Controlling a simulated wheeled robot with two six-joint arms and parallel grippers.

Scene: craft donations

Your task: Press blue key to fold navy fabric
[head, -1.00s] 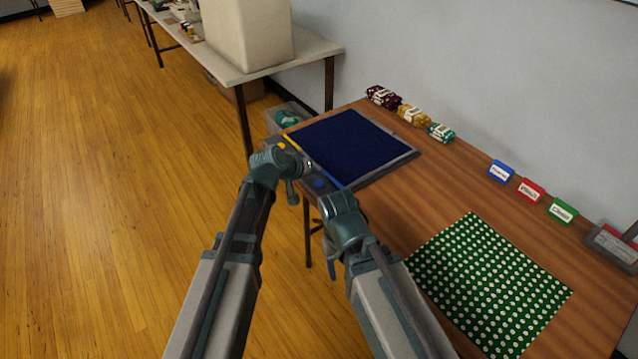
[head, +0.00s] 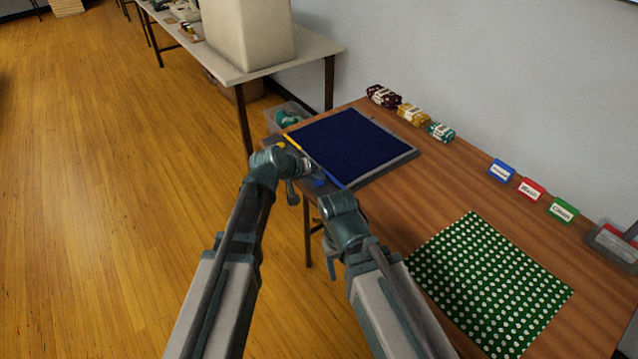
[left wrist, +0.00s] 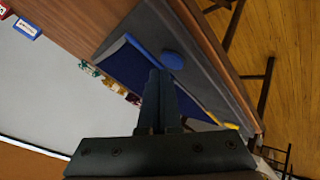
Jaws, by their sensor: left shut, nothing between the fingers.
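The navy fabric (head: 348,145) lies flat and spread on a grey folding board (head: 385,175) at the table's far left corner. The blue key (head: 319,183) is on the board's near strip, with a yellow key (head: 281,145) farther along it. My left gripper (head: 308,168) is shut and empty, over the strip between the two keys and close to the blue one. In the left wrist view its fingers (left wrist: 160,76) point toward the blue key (left wrist: 172,60); I cannot tell whether they touch it.
Green dotted fabric (head: 490,285) lies flat at the table's front right. Rolled bundles (head: 412,114) and blue, red and green label cards (head: 531,189) line the wall side. A clear bin (head: 287,117) stands beyond the board. The wooden table (head: 440,190) is bare between the two fabrics.

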